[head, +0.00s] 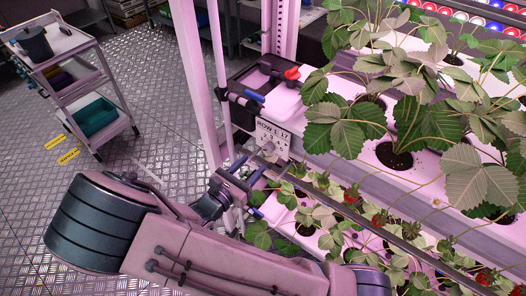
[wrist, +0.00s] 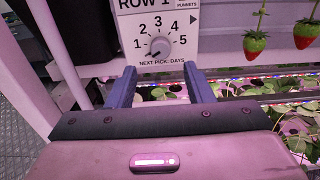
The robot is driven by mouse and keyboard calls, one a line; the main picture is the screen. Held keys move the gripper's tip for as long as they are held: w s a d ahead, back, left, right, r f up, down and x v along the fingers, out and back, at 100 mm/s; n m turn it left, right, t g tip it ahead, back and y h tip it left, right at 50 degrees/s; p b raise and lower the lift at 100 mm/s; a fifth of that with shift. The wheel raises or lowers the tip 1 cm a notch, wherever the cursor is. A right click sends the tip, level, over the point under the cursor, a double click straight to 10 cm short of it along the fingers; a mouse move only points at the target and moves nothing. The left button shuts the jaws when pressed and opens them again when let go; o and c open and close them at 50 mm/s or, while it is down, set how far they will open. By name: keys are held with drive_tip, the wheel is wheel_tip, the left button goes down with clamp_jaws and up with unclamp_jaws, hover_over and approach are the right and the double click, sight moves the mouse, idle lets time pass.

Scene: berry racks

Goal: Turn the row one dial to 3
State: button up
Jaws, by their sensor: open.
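The row one dial (wrist: 160,46) is a small round grey knob on a white plate (wrist: 185,22) marked ROW 1, with numbers 1 to 5 in an arc and "NEXT PICK: DAYS" below. In the head view the plate (head: 273,136) hangs at the rack's near left end. My gripper (wrist: 161,72) is open and empty, with its two blue-grey fingers spread wide just below the dial, one on either side, apart from it. In the head view my gripper (head: 246,170) is just below the plate.
A pink post (head: 198,80) stands left. A cart (head: 75,75) stands on open floor.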

sight(267, 150)
drive_tip(key=x, duration=0.6)
drive_tip(key=shift+w+d+p, duration=0.2)
drive_tip(key=shift+w+p, duration=0.1)
drive_tip(key=shift+p, duration=0.05)
drive_tip(key=c, duration=1)
